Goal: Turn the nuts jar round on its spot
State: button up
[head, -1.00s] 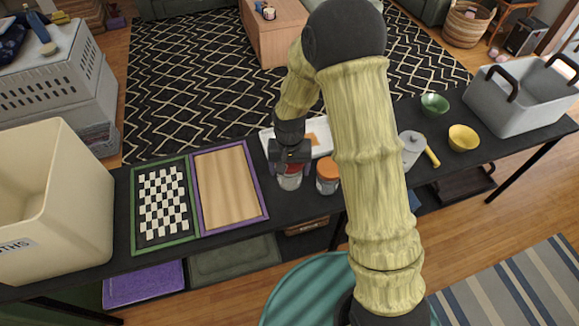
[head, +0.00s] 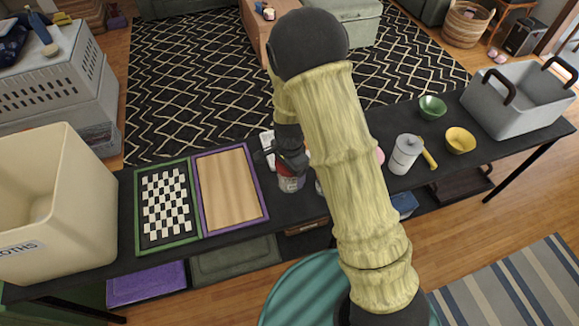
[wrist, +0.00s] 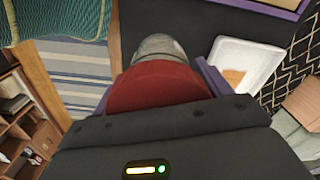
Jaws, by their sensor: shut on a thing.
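A jar with a clear body (head: 290,184) stands on the dark table, just right of the purple-framed wooden board. Its label is too small to read, so I cannot confirm from print that it is the nuts jar. My gripper (head: 289,162) is at its top, shut on it, and covers most of the lid in the head view. In the wrist view the red lid (wrist: 157,86) fills the space at my gripper (wrist: 160,98), with the greyish jar body beyond it. The jar seems to rest on the table.
An orange-lidded jar's place beside it is mostly hidden by my arm. A white tray (wrist: 246,62) lies close behind. A white canister (head: 405,154), yellow bowl (head: 460,140) and green bowl (head: 432,106) stand right. The purple-framed board (head: 230,188) is close left.

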dwell(0.3)
jog(key=m+p, duration=0.2)
jog(key=m, duration=0.1)
jog(key=shift+r+m, duration=0.1)
jog(key=shift+m, duration=0.5)
